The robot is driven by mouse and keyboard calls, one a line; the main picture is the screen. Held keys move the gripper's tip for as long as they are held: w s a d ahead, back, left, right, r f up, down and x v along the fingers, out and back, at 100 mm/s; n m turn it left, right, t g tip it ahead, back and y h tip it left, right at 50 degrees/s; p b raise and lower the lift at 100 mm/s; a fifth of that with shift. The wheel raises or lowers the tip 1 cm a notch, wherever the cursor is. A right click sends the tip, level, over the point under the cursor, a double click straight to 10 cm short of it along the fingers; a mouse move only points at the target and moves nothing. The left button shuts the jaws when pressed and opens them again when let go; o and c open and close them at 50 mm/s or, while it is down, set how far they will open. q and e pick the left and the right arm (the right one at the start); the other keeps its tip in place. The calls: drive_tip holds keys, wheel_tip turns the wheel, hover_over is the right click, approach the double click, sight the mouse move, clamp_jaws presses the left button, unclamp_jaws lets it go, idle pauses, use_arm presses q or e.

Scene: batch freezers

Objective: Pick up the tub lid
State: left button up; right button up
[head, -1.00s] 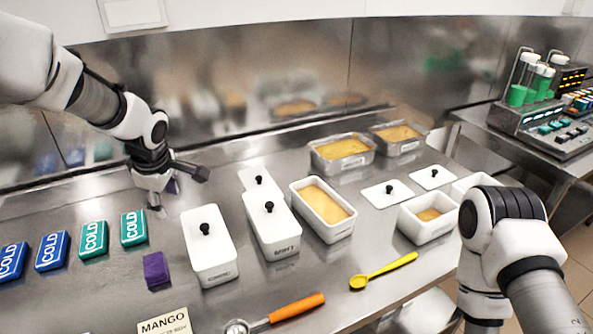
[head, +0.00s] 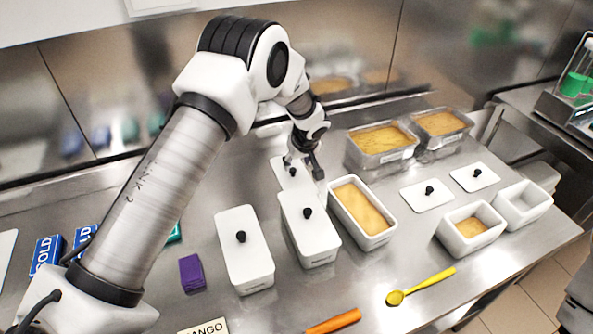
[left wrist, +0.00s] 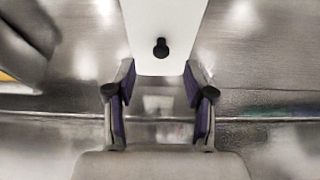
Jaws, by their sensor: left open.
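The tub lid (head: 281,178), a flat white rectangle with a black knob, lies on the steel counter behind the closed white tubs. My left gripper (head: 303,166) is over it, partly covering it in the head view. In the left wrist view the lid (left wrist: 165,22) reaches in from the top, its knob (left wrist: 160,48) centred just beyond the fingertips. My left gripper (left wrist: 160,92) is open with purple finger pads, and nothing is between them. My right gripper is not in view.
Two lidded white tubs (head: 245,262) (head: 313,240) stand in front of the lid. An open tub (head: 370,228) of yellow food is to the right, and metal pans (head: 382,158) stand behind. A purple block (head: 191,272) and yellow spoon (head: 420,287) lie nearer the front.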

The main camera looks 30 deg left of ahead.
sight(293, 170)
use_arm(q)
drive_tip(key=p+x, duration=0.1)
drive_tip(key=x, duration=0.1)
drive_tip(key=p+x, duration=0.1)
drive_tip(key=x, duration=0.3)
drive_tip(key=shift+w+a+r+p, duration=0.1)
drive_tip(key=shift+w+a+p, duration=0.1)
drive_tip(key=shift+a+p, duration=0.2)
drive_tip(key=shift+f, duration=0.25)
clamp_jaws()
drive_tip(key=shift+r, duration=0.1)
